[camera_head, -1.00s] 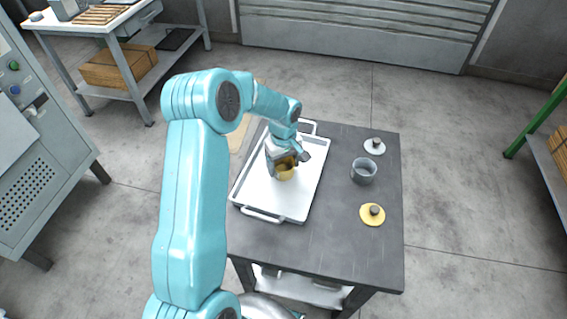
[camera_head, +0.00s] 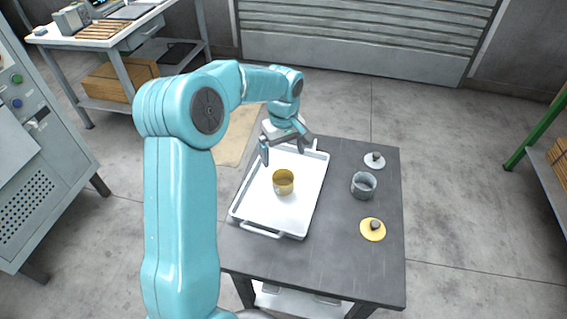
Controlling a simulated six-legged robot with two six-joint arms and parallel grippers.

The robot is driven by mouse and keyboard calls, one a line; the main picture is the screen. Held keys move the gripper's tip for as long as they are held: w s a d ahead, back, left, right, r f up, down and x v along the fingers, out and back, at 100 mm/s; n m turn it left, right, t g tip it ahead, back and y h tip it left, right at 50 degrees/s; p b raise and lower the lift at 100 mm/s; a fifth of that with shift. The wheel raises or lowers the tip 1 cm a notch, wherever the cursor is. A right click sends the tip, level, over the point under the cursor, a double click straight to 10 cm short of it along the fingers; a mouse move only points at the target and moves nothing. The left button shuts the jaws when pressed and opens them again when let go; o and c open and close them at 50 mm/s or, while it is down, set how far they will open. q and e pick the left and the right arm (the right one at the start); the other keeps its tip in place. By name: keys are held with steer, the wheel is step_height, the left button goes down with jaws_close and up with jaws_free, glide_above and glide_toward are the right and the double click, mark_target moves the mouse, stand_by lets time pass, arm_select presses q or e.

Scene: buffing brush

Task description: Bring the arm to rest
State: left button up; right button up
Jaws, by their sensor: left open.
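My left gripper (camera_head: 284,156) is open and empty. It hangs above the far part of the white tray (camera_head: 256,221), up and behind the yellow cup, apart from it. The yellow cup (camera_head: 284,187) stands upright on the tray, near its middle. My left arm comes in from the lower left and bends over toward the tray. My right gripper is not in view.
On the dark table (camera_head: 340,250), right of the tray, stand a grey cup (camera_head: 363,190), a white disc with a grey knob (camera_head: 374,164) and a yellow disc with a knob (camera_head: 372,234). A grey cabinet (camera_head: 45,170) and a workbench (camera_head: 110,28) stand left.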

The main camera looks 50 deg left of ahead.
arm_select(q)
steer(key=shift+s+r, duration=0.1)
steer(key=shift+r, duration=0.35)
